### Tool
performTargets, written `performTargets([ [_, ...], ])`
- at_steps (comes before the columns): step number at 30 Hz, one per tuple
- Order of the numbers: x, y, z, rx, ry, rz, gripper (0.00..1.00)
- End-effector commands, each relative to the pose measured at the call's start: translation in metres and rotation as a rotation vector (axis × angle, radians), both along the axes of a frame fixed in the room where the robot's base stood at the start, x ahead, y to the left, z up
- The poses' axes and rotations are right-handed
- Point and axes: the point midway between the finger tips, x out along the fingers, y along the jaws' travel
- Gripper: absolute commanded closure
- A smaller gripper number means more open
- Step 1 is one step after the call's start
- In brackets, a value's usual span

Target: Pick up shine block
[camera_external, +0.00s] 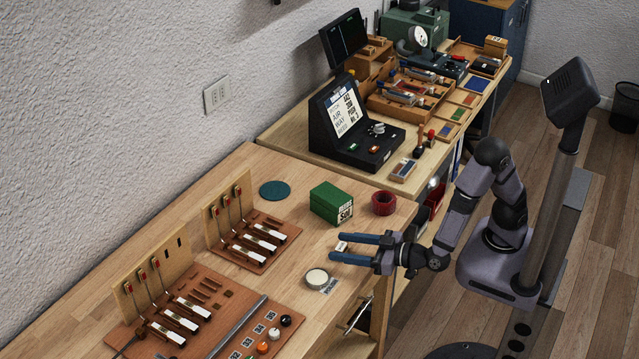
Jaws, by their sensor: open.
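My gripper (335,248) is open above the right part of the front workbench, its two blue fingers pointing left. A small block (341,247) with a pale top and brown side shows between the fingertips. It appears to rest on the bench, and I cannot tell whether a finger touches it. It is the likeliest shine block, but no name on it can be read. A green box (331,203) with a white label stands behind the gripper. A round cream-topped tin (317,278) sits in front of the fingers.
A red ring-shaped dish (384,203) stands near the bench's right edge, and a teal disc (274,190) lies farther back. Two wooden action stands (252,240) (170,300) fill the left. A small label card (330,286) lies beside the tin. Bare bench lies around the fingers.

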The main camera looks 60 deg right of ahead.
Motion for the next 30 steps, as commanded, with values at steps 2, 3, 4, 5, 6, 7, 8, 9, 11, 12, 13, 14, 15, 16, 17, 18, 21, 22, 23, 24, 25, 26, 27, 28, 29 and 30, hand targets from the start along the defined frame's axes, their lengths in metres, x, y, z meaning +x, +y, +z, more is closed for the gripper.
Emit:
performTargets([
  [2, 0.001, 0.0, 0.0, 0.0, 0.0, 0.001, 0.47],
  [3, 0.002, 0.001, 0.0, 0.0, 0.0, 0.001, 0.47],
  [4, 0.002, 0.001, 0.0, 0.0, 0.0, 0.001, 0.47],
  [5, 0.003, 0.001, -0.001, 0.0, 0.0, 0.0, 0.47],
  [6, 0.006, 0.001, -0.001, 0.001, 0.001, -0.001, 0.47],
  [7, 0.009, 0.001, -0.002, 0.0, 0.001, -0.002, 0.47],
  [8, 0.012, 0.001, -0.003, -0.001, 0.001, -0.003, 0.47],
  [9, 0.016, 0.001, -0.004, -0.001, 0.001, -0.003, 0.47],
  [11, 0.024, 0.002, -0.005, -0.001, 0.0, -0.004, 0.47],
  [12, 0.029, 0.002, -0.007, -0.002, 0.001, -0.004, 0.47],
  [13, 0.033, 0.003, -0.008, -0.002, 0.001, -0.004, 0.47],
  [14, 0.037, 0.004, -0.008, 0.0, 0.0, -0.003, 0.47],
  [15, 0.041, 0.005, -0.009, 0.0, 0.001, -0.002, 0.47],
  [16, 0.043, 0.006, -0.01, 0.0, 0.001, -0.002, 0.47],
  [17, 0.046, 0.006, -0.01, 0.0, 0.001, -0.002, 0.47],
  [18, 0.048, 0.007, -0.01, 0.0, 0.0, -0.001, 0.47],
  [21, 0.051, 0.008, -0.011, 0.0, 0.0, 0.0, 0.47],
  [22, 0.052, 0.008, -0.011, 0.0, 0.0, 0.001, 0.47],
  [23, 0.052, 0.008, -0.011, 0.0, 0.0, 0.001, 0.47],
  [24, 0.052, 0.008, -0.011, 0.0, 0.0, 0.001, 0.47],
  [25, 0.051, 0.008, -0.011, 0.0, 0.0, 0.001, 0.47],
  [26, 0.051, 0.008, -0.011, 0.0, 0.0, 0.001, 0.47],
  [27, 0.051, 0.008, -0.011, 0.0, 0.0, 0.001, 0.47],
  [28, 0.051, 0.008, -0.011, 0.0, 0.0, 0.001, 0.51],
  [29, 0.051, 0.008, -0.011, 0.0, 0.0, 0.001, 0.59],
  [30, 0.051, 0.008, -0.011, 0.0, 0.0, 0.001, 0.68],
])
